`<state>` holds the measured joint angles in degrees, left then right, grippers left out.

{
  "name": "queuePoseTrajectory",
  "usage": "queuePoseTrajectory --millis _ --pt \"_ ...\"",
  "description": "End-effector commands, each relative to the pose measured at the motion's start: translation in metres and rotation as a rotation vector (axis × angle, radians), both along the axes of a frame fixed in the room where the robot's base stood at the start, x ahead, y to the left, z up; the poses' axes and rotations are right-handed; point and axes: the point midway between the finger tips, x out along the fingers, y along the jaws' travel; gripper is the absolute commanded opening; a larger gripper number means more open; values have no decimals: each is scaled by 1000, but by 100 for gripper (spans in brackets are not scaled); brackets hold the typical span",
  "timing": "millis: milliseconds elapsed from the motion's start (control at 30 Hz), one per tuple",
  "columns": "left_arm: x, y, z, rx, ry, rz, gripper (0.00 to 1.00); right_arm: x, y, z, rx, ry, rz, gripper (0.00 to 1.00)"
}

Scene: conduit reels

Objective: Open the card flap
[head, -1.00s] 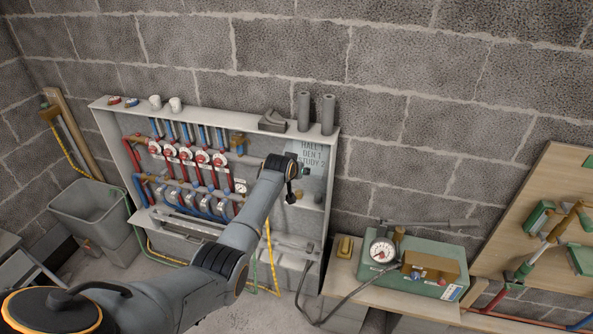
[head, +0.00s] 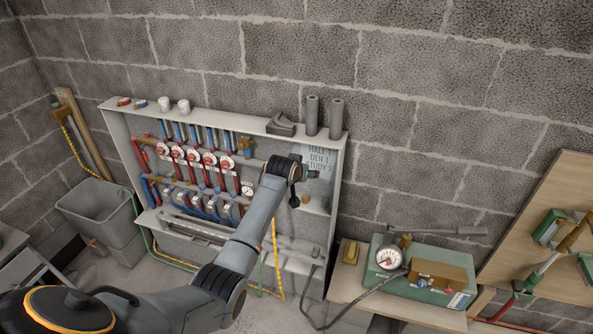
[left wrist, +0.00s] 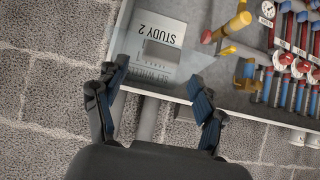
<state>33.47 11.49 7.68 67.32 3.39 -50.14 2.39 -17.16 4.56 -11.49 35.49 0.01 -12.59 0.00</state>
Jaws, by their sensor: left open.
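A pale card (head: 318,158) with printed lines hangs in the upper right of the open manifold cabinet. My left gripper (head: 302,186) is in front of its lower left part and hides some of it. In the left wrist view the card (left wrist: 150,30) appears upside down, reading STUDY 2. A small grey rectangle (left wrist: 162,54), possibly the flap, lies on it beyond my fingertips. My left gripper (left wrist: 158,75) is open and empty, with its two fingers spread on either side of the card's edge. I cannot tell whether they touch it. My right gripper is not in view.
Red and blue pipes with several gauges (head: 193,155) fill the cabinet left of the card. Two grey tubes (head: 312,115) and a dark block (head: 281,125) stand on the cabinet top. A bench with a green gauge box (head: 425,280) stands at the right.

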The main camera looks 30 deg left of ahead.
Motion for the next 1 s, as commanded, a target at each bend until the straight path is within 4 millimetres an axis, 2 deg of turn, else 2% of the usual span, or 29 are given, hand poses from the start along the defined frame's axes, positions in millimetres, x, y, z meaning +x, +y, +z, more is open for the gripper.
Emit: queuePoseTrajectory --millis 200,433,633,1000 --pt "-28 -7 24 2 -4 -1 70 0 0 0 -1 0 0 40" --pt "-50 -12 43 1 -4 0 70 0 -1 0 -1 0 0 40" --pt "-58 -13 49 1 -3 1 70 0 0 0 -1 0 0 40" --pt "-58 -13 49 1 -3 0 70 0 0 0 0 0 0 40"
